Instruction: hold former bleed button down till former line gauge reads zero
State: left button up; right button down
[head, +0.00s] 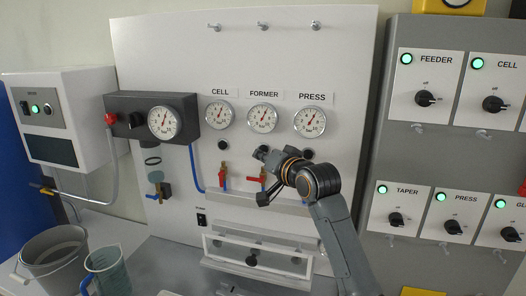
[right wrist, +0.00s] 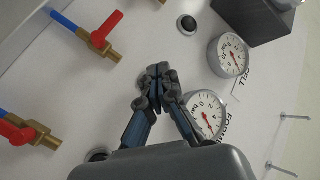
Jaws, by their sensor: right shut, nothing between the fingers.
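The former line gauge (head: 262,118) is a round white dial under the FORMER label, its red needle pointing up and right; the exact reading is too small to tell. It also shows in the right wrist view (right wrist: 204,116), partly behind a finger. My right gripper (head: 261,153) is shut and empty, its fingertips (right wrist: 154,84) in front of the panel just below the former gauge. The former bleed button is hidden behind the fingers; I cannot tell whether they touch or press it. My left gripper is not in view.
The cell button (head: 222,144) and press button (head: 307,154) flank the gripper. Red-handled valves (head: 223,176) sit below, near my right arm. The CELL gauge (head: 219,115) and PRESS gauge (head: 309,121) are alongside. A bucket (head: 54,262) and jug (head: 108,270) stand lower left.

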dwell(0.6)
jog(key=shift+w+d+p, duration=0.15)
jog(key=shift+w+p, duration=0.25)
jog(key=shift+w+d, duration=0.15)
jog(key=shift+w, duration=0.25)
dwell(0.6)
jog(key=shift+s+p, duration=0.2)
jog(key=shift+p, duration=0.2)
dwell(3.3)
jog(key=shift+s+a+p, duration=0.25)
jog(key=shift+s+p, duration=0.05)
jog(key=shift+s, duration=0.35)
